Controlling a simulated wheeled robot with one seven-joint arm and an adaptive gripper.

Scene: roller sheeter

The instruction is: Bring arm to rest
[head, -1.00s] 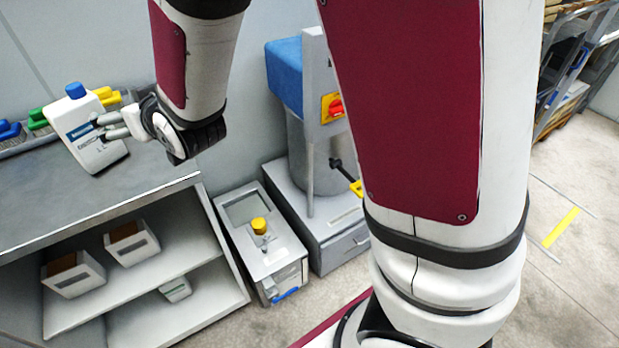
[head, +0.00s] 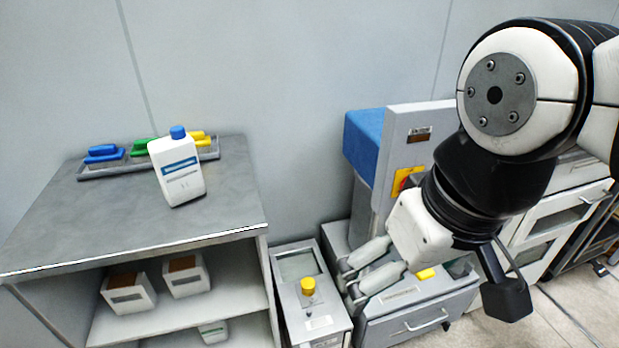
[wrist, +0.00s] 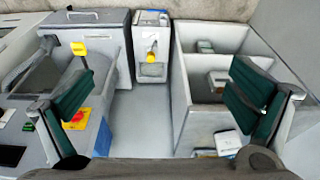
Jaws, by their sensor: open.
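My gripper (head: 365,275) is open and empty in the head view, held in front of the blue and grey machine at the right. Its two fingers point down and to the left. In the wrist view my gripper (wrist: 162,97) shows its two dark green finger pads wide apart with nothing between them. The white bottle (head: 178,172) with a blue cap stands on the grey cabinet top at the left, well apart from my gripper.
A tray (head: 90,172) with blue, green and yellow handled tools lies behind the bottle. White bins (head: 128,300) sit on the cabinet shelf (head: 240,300).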

